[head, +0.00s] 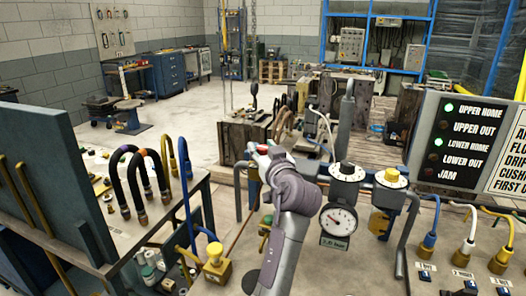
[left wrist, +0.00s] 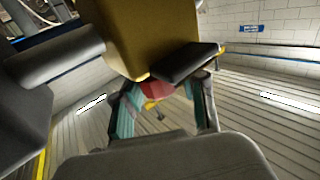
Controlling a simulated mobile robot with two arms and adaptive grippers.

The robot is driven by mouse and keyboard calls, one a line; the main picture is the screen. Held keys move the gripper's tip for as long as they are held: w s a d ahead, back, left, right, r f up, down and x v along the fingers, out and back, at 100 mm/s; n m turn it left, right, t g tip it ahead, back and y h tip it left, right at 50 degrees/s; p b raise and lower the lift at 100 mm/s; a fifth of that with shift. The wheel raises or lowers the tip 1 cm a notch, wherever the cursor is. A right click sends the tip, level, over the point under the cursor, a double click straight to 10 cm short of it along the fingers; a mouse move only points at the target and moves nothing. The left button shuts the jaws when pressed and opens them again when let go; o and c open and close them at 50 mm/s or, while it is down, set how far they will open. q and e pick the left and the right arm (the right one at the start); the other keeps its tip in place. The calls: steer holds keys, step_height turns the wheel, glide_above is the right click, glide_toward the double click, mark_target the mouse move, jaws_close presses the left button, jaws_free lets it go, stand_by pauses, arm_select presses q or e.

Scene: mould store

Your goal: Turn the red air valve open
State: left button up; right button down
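My left arm reaches forward in the middle of the head view. Its gripper (head: 270,152) is at the far end, mostly hidden behind my own wrist. A small red part (head: 262,147) shows right at that end and may be the red air valve; its shape and handle position are not clear. In the left wrist view a red part (left wrist: 157,90) shows beyond a large yellow-brown block, between teal and grey bars. Whether the fingers touch the red part cannot be told. My right gripper is in neither view.
A gauge (head: 338,219) and a yellow-topped regulator (head: 391,178) stand close right of my arm. A yellow-knobbed valve (head: 214,252) is at lower left. Hoses (head: 145,170) stand on the left bench. A lamp panel (head: 462,140) is at right. Open floor lies behind.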

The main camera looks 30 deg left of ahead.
mark_target(263, 147)
arm_select(q)
steer(key=shift+o, duration=1.2)
steer(key=shift+f, duration=0.15)
step_height(263, 147, up, 10)
steer(key=shift+r, duration=0.1)
